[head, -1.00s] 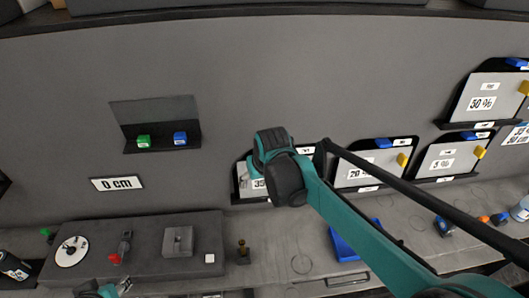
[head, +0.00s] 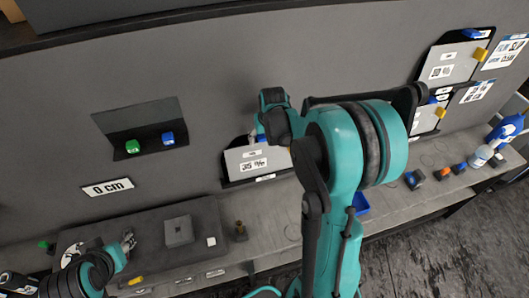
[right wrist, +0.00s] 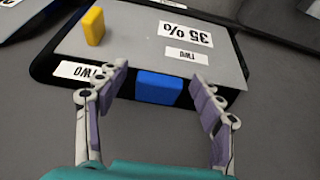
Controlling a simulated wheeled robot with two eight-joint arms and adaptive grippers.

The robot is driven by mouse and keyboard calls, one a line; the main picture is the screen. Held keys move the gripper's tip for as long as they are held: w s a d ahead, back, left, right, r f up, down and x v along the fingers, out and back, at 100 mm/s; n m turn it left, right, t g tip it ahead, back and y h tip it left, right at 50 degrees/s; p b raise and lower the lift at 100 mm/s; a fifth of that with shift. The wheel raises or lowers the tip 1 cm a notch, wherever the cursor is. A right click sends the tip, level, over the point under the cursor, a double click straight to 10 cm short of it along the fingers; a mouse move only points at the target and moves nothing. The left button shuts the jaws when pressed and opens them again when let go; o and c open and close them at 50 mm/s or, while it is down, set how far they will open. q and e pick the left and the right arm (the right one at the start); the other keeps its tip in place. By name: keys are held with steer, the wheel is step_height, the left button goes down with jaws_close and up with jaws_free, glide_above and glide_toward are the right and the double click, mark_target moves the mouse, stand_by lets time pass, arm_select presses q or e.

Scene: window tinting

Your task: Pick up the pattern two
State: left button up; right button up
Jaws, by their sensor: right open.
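Pattern two is a light grey panel (head: 240,167) marked 35 % in a black wall holder, left of my right arm in the head view. In the right wrist view the panel (right wrist: 130,38) appears upside down, with TWO labels, a yellow block (right wrist: 94,26) and a blue block (right wrist: 157,88) at its edge. My right gripper (right wrist: 158,73) is open, with its fingers on either side of the blue block and apart from it. My left gripper (head: 128,240) is at the lower left in the head view, over the bench; its jaws are too small to read.
Other panels (head: 455,65) hang at the right.

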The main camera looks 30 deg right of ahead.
steer(key=shift+d+f, duration=0.1)
steer(key=shift+f, duration=0.2)
jaws_close()
steer(key=shift+r, duration=0.1)
